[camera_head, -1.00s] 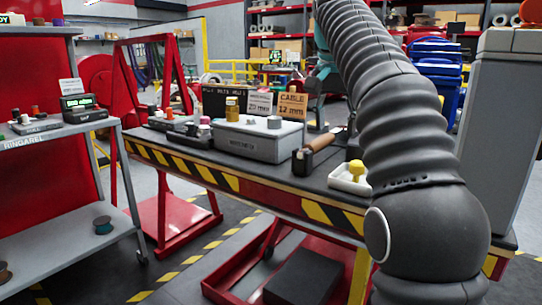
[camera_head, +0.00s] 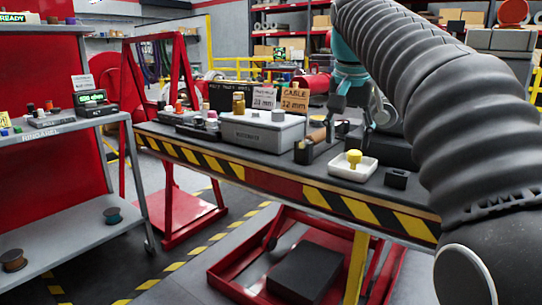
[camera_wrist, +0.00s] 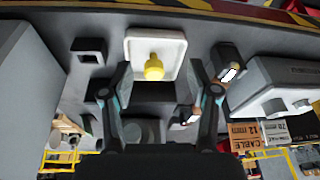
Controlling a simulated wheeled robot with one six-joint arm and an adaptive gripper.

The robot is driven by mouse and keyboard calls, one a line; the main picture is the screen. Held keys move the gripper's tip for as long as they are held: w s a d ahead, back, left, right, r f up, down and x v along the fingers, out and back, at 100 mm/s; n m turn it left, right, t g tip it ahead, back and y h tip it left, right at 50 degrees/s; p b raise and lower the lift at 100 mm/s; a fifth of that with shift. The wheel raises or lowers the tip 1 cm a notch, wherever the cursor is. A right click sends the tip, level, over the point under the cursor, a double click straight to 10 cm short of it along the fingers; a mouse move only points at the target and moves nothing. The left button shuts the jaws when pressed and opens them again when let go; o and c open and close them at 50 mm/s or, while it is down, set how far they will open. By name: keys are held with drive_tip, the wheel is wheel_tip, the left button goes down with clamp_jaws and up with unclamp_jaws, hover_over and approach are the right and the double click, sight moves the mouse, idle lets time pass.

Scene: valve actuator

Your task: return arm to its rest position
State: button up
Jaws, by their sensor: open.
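My gripper (camera_head: 352,138) hangs over the right part of the workbench (camera_head: 280,180), below its teal wrist, with the jaws apart. In the wrist view, which looks upside down, its two fingers (camera_wrist: 160,75) stand well apart with nothing held between them. A white tray (camera_head: 340,173) with a yellow knob-like piece (camera_head: 354,157) lies on the bench in front of the gripper. The wrist view shows the tray (camera_wrist: 135,40) and the yellow piece (camera_wrist: 153,66) beyond the fingertips. My dark, ribbed arm fills the right side of the head view and hides part of the bench.
A grey box (camera_head: 262,131) and a cable card (camera_head: 295,99) stand left of the gripper. A small black block (camera_head: 397,179) sits right of the tray. A grey shelf cart (camera_head: 80,190) stands at the left. Open floor lies between cart and bench.

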drive_tip(key=s+f+n+t+y, duration=0.1)
drive_tip(key=s+f+n, duration=0.4)
drive_tip(key=s+f, duration=1.9)
wheel_tip(320, 180, down, 3)
drive_tip(key=shift+d+f+t, duration=0.2)
drive_tip(key=shift+d+t, duration=0.1)
drive_tip(key=shift+t, duration=0.4)
